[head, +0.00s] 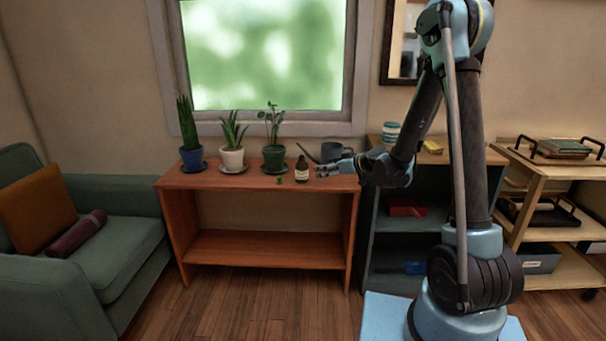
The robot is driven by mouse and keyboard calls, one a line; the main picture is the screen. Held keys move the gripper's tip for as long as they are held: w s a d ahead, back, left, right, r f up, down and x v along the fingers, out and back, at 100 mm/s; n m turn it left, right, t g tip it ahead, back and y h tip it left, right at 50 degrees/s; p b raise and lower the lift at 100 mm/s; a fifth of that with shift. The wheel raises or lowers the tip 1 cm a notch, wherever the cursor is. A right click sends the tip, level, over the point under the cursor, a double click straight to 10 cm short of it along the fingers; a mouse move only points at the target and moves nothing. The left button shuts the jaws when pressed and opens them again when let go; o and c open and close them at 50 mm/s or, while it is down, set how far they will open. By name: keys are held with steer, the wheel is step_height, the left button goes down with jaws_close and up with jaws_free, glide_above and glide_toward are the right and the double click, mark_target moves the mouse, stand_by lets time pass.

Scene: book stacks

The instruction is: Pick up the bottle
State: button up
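A small dark brown bottle (302,173) with a pale label and dark cap stands upright on top of the wooden shelf unit (215,181), near its front right. My gripper (321,169) reaches in from the right at about the bottle's height. Its fingertips point left, just right of the bottle, and a small gap seems to lie between them and the bottle. The fingers look spread apart with nothing between them.
Potted plants (232,156) stand left of the bottle. A dark watering can (330,152) stands behind my gripper. A small green item (279,180) lies left of the bottle. A green sofa (105,255) is at left; a dark shelf (385,225) adjoins at right.

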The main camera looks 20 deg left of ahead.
mark_target(302, 170)
steer(key=x, duration=1.4)
steer(key=shift+d, duration=0.1)
steer(key=c, duration=1.4)
